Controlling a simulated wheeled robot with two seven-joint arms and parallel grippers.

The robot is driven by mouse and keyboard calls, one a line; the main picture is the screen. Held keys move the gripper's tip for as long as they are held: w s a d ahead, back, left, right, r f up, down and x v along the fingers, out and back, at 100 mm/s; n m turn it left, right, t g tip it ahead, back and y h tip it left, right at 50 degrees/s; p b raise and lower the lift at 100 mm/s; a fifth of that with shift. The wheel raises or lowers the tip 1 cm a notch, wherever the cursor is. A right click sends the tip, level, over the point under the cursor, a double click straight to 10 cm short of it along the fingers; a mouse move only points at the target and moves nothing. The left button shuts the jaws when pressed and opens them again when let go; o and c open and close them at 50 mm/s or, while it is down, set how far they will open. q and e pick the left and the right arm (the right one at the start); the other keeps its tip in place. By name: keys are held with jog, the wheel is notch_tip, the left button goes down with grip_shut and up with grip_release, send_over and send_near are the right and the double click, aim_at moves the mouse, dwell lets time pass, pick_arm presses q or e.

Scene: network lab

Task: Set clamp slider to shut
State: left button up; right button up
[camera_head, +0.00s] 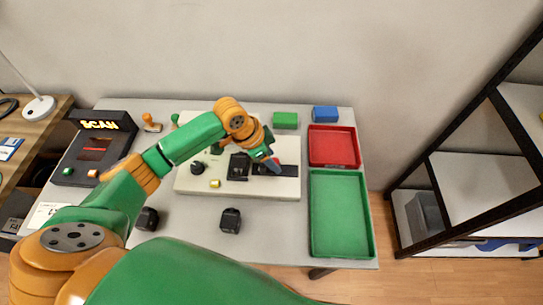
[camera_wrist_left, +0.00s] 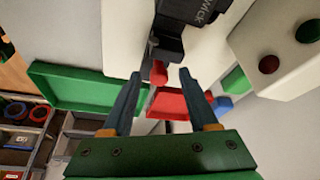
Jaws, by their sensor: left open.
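The clamp slider, a dark track (camera_head: 289,170) on a pale board (camera_head: 240,190), lies at the board's right side in the head view. Its red knob (camera_wrist_left: 158,73) shows in the wrist view at the end of a dark part (camera_wrist_left: 167,45). My left gripper (camera_head: 271,164) is over the slider and hides part of it. In the wrist view its open fingers (camera_wrist_left: 159,78) appear on either side of the red knob, with gaps; I cannot tell if they reach its depth. My right gripper is not in view.
A dark block (camera_head: 238,167) stands on the board left of the slider. A red tray (camera_head: 333,165) and green tray (camera_head: 342,215) lie to the right. Green (camera_head: 285,120) and blue (camera_head: 325,113) blocks are behind.

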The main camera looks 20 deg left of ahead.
pick_arm(q)
jog(key=shift+s+r, duration=0.1)
grip_shut()
dwell(1.2)
